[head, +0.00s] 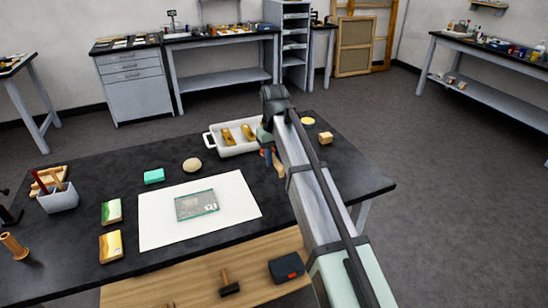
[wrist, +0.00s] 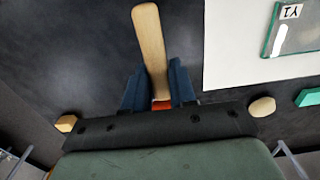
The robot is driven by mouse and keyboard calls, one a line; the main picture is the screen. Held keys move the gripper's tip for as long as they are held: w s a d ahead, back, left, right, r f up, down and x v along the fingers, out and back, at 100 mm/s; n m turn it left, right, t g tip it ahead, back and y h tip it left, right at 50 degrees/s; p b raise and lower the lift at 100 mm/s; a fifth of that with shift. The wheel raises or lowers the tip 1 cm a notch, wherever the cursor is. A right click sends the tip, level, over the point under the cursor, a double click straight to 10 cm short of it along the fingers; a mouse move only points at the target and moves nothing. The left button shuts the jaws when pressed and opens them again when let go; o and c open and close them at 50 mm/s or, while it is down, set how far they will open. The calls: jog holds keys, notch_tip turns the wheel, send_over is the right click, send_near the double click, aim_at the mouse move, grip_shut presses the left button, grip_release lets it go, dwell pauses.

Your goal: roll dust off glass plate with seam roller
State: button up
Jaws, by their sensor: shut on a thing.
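My gripper (head: 267,156) is over the right part of the black table, right of the white sheet. In the wrist view its two blue fingers (wrist: 158,80) are shut on a tool with a pale wooden handle (wrist: 150,40), which I take to be the seam roller. A red-orange part shows between the fingers; no roller wheel can be made out. The handle also shows below the fingers in the head view (head: 279,167). The glass plate (head: 197,205) lies on the white sheet (head: 160,228), apart from the gripper, with greyish patches and a small label.
A white tray (head: 212,143) with two wooden-looking tools stands behind the sheet. A teal block (head: 154,176) and a beige rounded lump (head: 192,165) lie at its back edge. Two coloured blocks (head: 111,246) and a cup of tools (head: 60,200) are at left.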

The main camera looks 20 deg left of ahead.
jog(key=s+a+n, duration=0.2)
jog(key=s+a, duration=0.7)
jog(key=m, duration=0.2)
send_over(206, 211)
jog(key=shift+s+f, duration=0.1)
jog(key=shift+f, duration=0.35)
jog(key=shift+f, duration=3.3)
jog(key=shift+s+a+f, duration=0.55)
jog(key=shift+f, duration=0.25)
grip_shut()
jog(key=shift+s+a, duration=2.1)
jog(key=shift+w+d, duration=2.7)
jog(key=shift+d, duration=0.05)
notch_tip(206, 211, up, 3)
jog(key=shift+a+f, duration=0.1)
jog(key=shift+f, duration=0.1)
jog(key=shift+r, duration=2.9)
